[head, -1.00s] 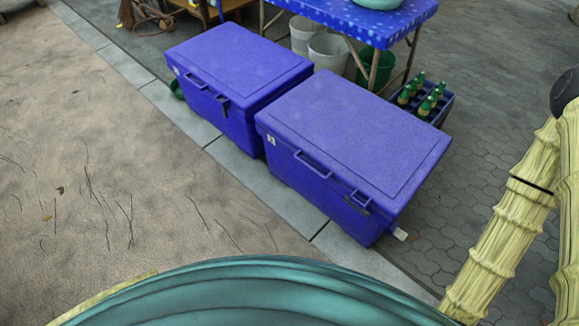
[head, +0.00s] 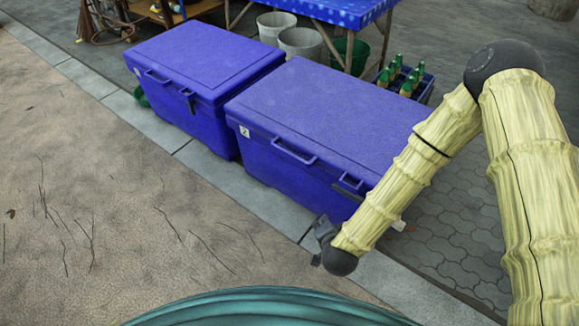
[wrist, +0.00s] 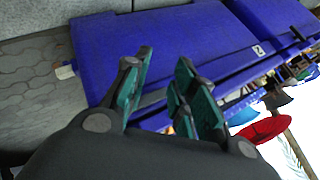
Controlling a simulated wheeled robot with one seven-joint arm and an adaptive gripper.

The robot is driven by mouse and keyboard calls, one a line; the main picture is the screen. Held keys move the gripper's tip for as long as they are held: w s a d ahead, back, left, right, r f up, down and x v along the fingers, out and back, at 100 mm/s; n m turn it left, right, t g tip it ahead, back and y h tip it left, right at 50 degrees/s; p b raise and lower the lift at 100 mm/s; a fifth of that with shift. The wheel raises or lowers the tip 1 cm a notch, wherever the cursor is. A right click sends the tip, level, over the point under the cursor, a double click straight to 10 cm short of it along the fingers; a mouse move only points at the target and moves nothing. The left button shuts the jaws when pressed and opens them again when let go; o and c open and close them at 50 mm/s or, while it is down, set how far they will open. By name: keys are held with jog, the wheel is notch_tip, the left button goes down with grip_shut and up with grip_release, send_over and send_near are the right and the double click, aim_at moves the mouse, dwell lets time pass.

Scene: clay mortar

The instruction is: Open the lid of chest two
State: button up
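Chest two (head: 275,170) is the nearer, right-hand blue chest in the head view, with a white "2" label on its front left corner. Its lid (head: 325,105) is shut. A bar handle (head: 293,152) and a latch (head: 349,182) are on its front; my arm hides part of the right end. My gripper (head: 322,240) is in front of the chest, low and near its right end, apart from it. In the wrist view chest two (wrist: 150,45) fills the upper middle. My gripper (wrist: 162,90) is open there, its teal-padded fingers spread with nothing between them.
A second blue chest (head: 205,60) stands shut just left of chest two. A crate of green bottles (head: 405,82) and a table with a blue cloth (head: 335,12) are behind. Grey buckets (head: 300,42) stand under the table.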

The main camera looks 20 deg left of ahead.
jog(key=w+a+m+t+b, duration=0.45)
jog(key=w+a+b, duration=0.4)
jog(key=a, duration=0.25)
jog(key=m+t+h+b, duration=0.2)
jog(key=m+t+b, duration=0.1)
jog(key=m+b, duration=0.5)
send_near(290, 155)
jog(key=n+b, duration=0.1)
jog(key=shift+w+a+f+b, duration=0.15)
jog(key=shift+w+f+b, duration=0.4)
jog(key=shift+w, duration=1.25)
jog(key=shift+w+a+f+b, duration=0.25)
jog(key=shift+w+b, duration=0.6)
jog(key=shift+w, duration=0.9)
jog(key=shift+w+a+f+b, duration=0.1)
jog(key=shift+w+f+b, duration=0.45)
jog(key=shift+w, duration=1.25)
jog(key=shift+r, duration=0.2)
grip_shut()
